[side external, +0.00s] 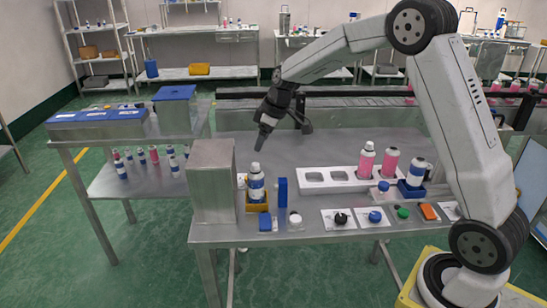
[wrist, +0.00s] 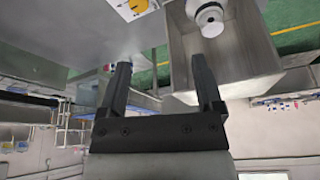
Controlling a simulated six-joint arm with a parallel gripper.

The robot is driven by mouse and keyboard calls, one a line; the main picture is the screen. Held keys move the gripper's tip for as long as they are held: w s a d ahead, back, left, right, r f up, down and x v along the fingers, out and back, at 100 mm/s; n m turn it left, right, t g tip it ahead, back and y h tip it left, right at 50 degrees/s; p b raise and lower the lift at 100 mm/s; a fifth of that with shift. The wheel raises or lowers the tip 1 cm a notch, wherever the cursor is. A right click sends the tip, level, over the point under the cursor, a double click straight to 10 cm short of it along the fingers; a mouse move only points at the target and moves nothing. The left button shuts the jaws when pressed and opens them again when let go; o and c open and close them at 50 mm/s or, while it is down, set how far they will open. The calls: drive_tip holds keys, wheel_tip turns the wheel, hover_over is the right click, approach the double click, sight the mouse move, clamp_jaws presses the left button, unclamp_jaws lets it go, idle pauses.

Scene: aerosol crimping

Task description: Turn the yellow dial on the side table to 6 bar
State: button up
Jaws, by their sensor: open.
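A yellow part on a white plate (wrist: 133,8), likely the yellow dial, shows at the top edge of the wrist view, partly cut off. Its pointer and scale cannot be read. In the side view a small pale plate (side external: 241,180) shows between the steel box and the can, mostly hidden; I cannot make out a dial there. My gripper (side external: 260,148) is in the air above the steel table, behind the can and right of the steel box, pointing down. In the wrist view my gripper (wrist: 161,70) has its two black fingers wide apart with nothing between them.
A steel box (side external: 212,180) stands at the table's left end. A white-and-blue can (side external: 257,185) stands in a yellow holder (side external: 257,207), beside a blue upright block (side external: 283,192). A white rack (side external: 340,172) holds pink bottles. The table behind is clear.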

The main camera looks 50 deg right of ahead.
drive_tip(key=w+d+f+n, duration=0.1)
drive_tip(key=w+d+f, duration=0.1)
drive_tip(key=f, duration=0.6)
drive_tip(key=shift+w+d, duration=0.15)
drive_tip(key=shift+w, duration=0.65)
drive_tip(key=shift+f, duration=0.15)
drive_tip(key=shift+x, duration=3.75)
drive_tip(key=shift+w, duration=0.15)
clamp_jaws()
